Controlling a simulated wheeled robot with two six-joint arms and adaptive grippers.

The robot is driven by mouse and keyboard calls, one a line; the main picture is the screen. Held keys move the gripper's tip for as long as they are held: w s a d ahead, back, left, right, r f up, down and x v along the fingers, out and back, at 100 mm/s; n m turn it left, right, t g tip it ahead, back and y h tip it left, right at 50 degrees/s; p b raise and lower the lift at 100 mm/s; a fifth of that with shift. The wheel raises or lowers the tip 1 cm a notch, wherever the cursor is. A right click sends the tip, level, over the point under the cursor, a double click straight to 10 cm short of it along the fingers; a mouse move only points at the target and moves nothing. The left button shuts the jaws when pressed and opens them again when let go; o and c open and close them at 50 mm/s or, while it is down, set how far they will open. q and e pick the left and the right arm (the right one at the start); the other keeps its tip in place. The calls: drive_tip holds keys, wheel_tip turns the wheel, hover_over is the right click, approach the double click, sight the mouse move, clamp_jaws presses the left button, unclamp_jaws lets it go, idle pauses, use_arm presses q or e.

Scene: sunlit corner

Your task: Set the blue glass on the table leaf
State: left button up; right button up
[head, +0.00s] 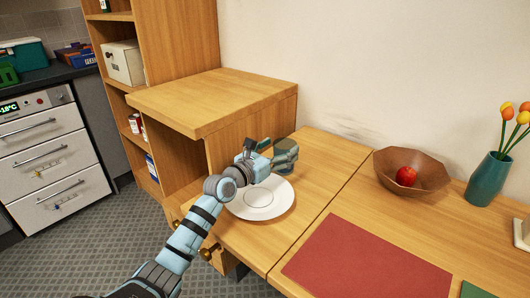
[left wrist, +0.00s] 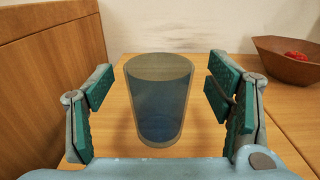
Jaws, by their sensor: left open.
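The blue glass (left wrist: 158,100) stands upright between the spread fingers of my left gripper (left wrist: 161,88) in the left wrist view, with a visible gap on each side. Its base appears to rest on the wooden table leaf (head: 313,180). In the head view the left gripper (head: 271,154) is low over the leaf, behind the white plate, and the glass (head: 286,146) shows only partly, dark and see-through beside the fingers. My right gripper is in neither view.
The white plate (head: 262,212) lies on the leaf in front of the gripper. A wooden cabinet (head: 213,98) rises on the left. Right of the seam are a brown bowl (head: 432,174) with a red fruit (head: 405,176), a red mat (head: 365,262) and a teal vase (head: 488,180).

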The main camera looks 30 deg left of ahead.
use_arm(q)
drive_tip(key=s+p, duration=0.1)
drive_tip(key=s, duration=0.1)
drive_tip(key=s+p, duration=0.2)
drive_tip(key=s, duration=0.1)
drive_tip(key=s+a+p, duration=0.1)
drive_tip(key=s, duration=0.2)
drive_tip(key=shift+r+p, duration=0.35)
drive_tip(key=shift+s+a, duration=0.1)
drive_tip(key=shift+s, duration=0.35)
drive_tip(key=shift+s+f, duration=0.1)
drive_tip(key=shift+f, duration=0.15)
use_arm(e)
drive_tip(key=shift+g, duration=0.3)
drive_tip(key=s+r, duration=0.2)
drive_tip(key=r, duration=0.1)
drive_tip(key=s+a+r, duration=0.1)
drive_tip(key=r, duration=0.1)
